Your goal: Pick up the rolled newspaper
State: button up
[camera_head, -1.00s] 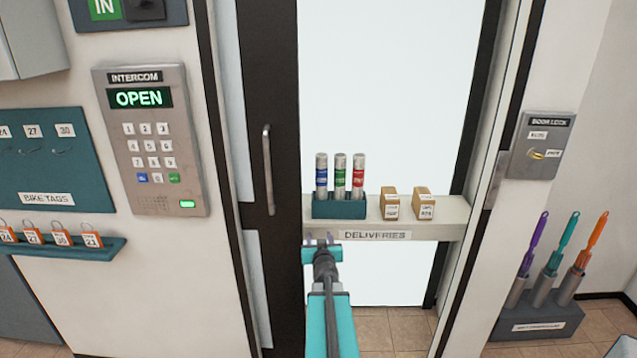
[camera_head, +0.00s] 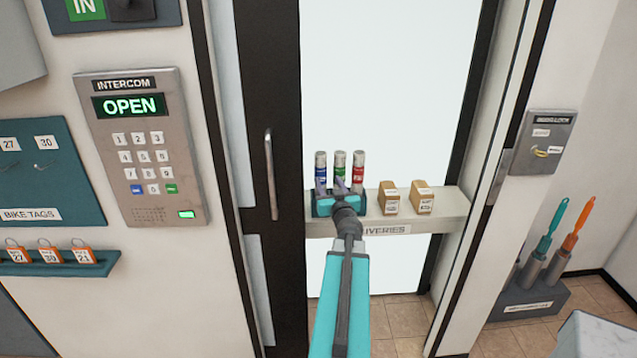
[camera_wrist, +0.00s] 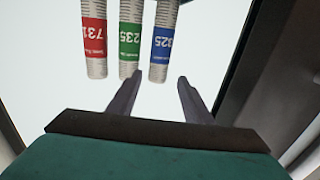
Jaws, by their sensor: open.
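Three rolled newspapers stand upright side by side on the deliveries shelf: one with a blue label (camera_head: 320,162), one with a green label (camera_head: 340,160) and one with a red label (camera_head: 358,163). My gripper (camera_head: 340,183) is open and empty, in front of their lower parts, and hides most of their dark holder. In the wrist view the red (camera_wrist: 93,38), green (camera_wrist: 130,40) and blue (camera_wrist: 163,42) rolls appear upside down.
Two small brown boxes (camera_head: 389,198) (camera_head: 421,198) stand right of the rolls on the shelf (camera_head: 452,208). A dark door frame with a handle (camera_head: 270,175) is on the left. An intercom (camera_head: 142,150) hangs on the left wall. A rack of colored-handled tools (camera_head: 530,297) stands at right.

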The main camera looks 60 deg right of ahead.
aim_at(322, 167)
jog(key=shift+p+x, duration=0.4)
jog(key=shift+x, duration=3.9)
jog(key=shift+w+d, duration=0.1)
jog(key=shift+p+x, duration=0.45)
jog(key=shift+x, duration=2.05)
grip_shut()
jog(key=shift+r, duration=0.1)
